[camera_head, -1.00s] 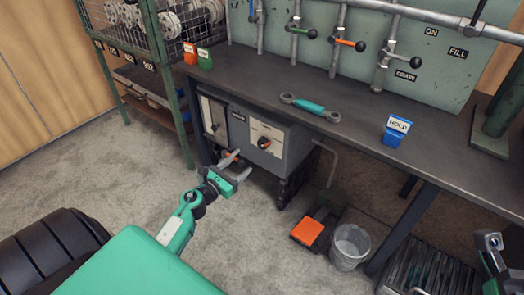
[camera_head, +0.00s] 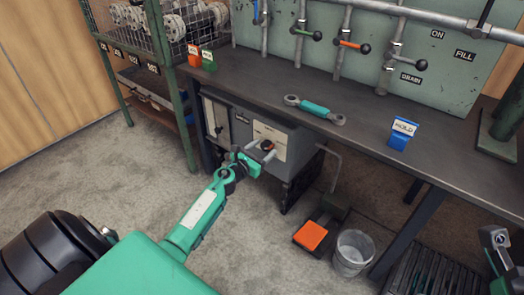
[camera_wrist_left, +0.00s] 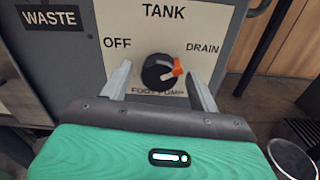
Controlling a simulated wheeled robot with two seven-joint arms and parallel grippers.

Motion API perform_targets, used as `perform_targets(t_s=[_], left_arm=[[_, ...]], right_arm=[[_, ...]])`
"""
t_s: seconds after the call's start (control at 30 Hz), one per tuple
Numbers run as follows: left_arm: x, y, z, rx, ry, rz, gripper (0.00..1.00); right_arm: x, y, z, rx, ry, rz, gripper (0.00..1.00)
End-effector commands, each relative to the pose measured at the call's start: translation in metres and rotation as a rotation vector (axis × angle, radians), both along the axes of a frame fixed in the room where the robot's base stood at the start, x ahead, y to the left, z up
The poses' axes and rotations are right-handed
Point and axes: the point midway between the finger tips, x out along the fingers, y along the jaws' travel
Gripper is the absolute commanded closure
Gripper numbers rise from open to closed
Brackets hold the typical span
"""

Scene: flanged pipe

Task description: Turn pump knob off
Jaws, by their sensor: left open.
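The pump knob (camera_wrist_left: 155,73) is round and black with an orange pointer, on a cream panel (camera_wrist_left: 196,24) marked TANK, OFF, DRAIN and FOOT PUMP. Its pointer is turned right, toward DRAIN and away from OFF. In the head view the knob (camera_head: 267,145) is on the grey box (camera_head: 238,127) under the bench. My left gripper (camera_head: 259,152) is open in front of the panel, one finger on each side of the knob in the wrist view; I cannot tell whether they touch it. Part of my right arm (camera_head: 494,240) shows at the lower right edge; its jaw state is unclear.
The bench (camera_head: 350,130) overhangs the box. An orange pedal (camera_head: 310,235) and a bucket (camera_head: 353,252) stand on the floor at right. A wire cage rack (camera_head: 180,40) stands at left.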

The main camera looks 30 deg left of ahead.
Motion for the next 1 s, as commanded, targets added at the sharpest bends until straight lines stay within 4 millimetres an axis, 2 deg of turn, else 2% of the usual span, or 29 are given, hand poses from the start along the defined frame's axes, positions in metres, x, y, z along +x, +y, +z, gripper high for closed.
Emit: perform_targets(t_s=[0.17, 0.4, 0.73, 1.0], left_arm=[[-0.0002, 0.0001, -0.0001, 0.0, 0.0, 0.0, 0.38], [-0.0003, 0.0001, -0.0001, 0.0, 0.0, 0.0, 0.83], [-0.0004, 0.0002, 0.0003, -0.043, 0.003, 0.0, 0.83], [-0.0005, 0.0011, 0.0007, -0.208, 0.018, 0.0, 0.83]], right_arm=[[-0.0004, 0.0002, 0.0002, 0.001, -0.002, 0.001, 1.0], [-0.0007, 0.0001, 0.0002, 0.001, -0.003, 0.001, 1.0], [-0.0011, -0.0006, 0.0018, 0.003, -0.007, 0.0, 1.0], [-0.0017, -0.0038, 0.0035, 0.009, -0.007, -0.009, 1.0]])
